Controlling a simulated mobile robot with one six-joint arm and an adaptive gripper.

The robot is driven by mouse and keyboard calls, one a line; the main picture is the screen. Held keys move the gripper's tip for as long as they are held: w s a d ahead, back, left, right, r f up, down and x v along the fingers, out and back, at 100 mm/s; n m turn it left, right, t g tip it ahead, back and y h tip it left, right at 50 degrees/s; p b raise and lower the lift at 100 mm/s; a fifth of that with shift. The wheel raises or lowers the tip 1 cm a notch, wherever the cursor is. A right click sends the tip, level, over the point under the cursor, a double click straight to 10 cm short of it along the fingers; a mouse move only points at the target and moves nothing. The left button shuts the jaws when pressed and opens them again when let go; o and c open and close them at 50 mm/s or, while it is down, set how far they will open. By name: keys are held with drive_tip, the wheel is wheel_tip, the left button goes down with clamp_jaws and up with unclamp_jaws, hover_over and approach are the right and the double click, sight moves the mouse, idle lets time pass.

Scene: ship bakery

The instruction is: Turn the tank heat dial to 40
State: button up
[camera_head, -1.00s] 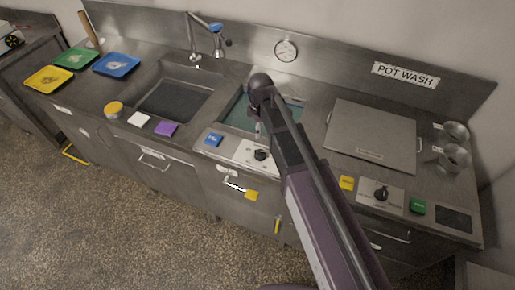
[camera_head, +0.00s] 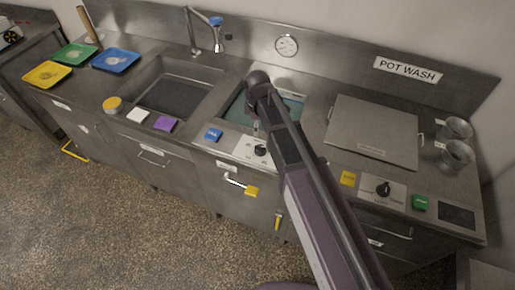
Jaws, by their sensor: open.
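A black dial (camera_head: 260,150) sits on a pale plate at the counter's front edge, below the tank (camera_head: 236,113) of teal water. I take it as the tank heat dial; its markings and setting are too small to read. My arm comes in from the lower right and bends down over the tank. My gripper (camera_head: 257,127) is mostly hidden behind the arm, just above and behind the dial. It appears apart from the dial, though contact is hard to judge. Its jaws are open, with nothing seen between them.
A blue button (camera_head: 213,134) is left of the dial. A second black dial (camera_head: 383,188) lies right, between yellow (camera_head: 347,178) and green (camera_head: 420,202) buttons. A yellow-tipped lever (camera_head: 250,190) sticks out below. A faucet (camera_head: 194,40) and round gauge (camera_head: 286,46) stand behind.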

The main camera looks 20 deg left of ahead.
sight(258, 146)
drive_tip(key=shift+f+b, duration=5.7)
drive_tip(key=shift+f, duration=0.25)
drive_tip(key=c, duration=1.2)
